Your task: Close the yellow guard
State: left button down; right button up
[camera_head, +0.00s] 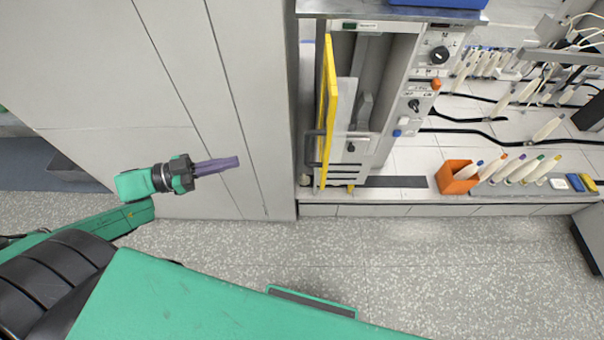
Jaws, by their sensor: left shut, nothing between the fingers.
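The yellow guard (330,100) is a tall, narrow yellow-edged panel on the grey machine (404,75), right of the picture's middle. It stands out from the machine's front, so it looks open, with the grey machine interior showing to its right. A dark handle (310,148) sits on its left side. My left gripper (237,162) is shut and empty. Its purple fingers point right toward the guard, well apart from it, in front of the grey cabinet panels. My right gripper is not in view.
Grey cabinet panels (100,70) fill the left. An orange box (457,177) and several bobbins with coloured tips (519,168) lie on the white work surface at the right. Control knobs (439,55) sit right of the guard. The speckled floor (450,270) in front is clear.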

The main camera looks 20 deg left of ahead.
pick_arm(q)
jog(key=w+d+r, duration=0.1)
jog(key=w+d, duration=0.1)
jog(key=d, duration=0.5)
jog(key=w+d+m+g+h, duration=0.1)
jog(key=w+d, duration=0.2)
jog(key=d, duration=0.4)
jog(key=shift+w+d+r+g, duration=0.15)
jog(key=shift+r+g, duration=0.15)
jog(key=shift+r, duration=0.05)
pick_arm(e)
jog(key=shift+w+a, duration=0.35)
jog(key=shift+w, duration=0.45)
pick_arm(q)
jog(key=shift+d, duration=0.1)
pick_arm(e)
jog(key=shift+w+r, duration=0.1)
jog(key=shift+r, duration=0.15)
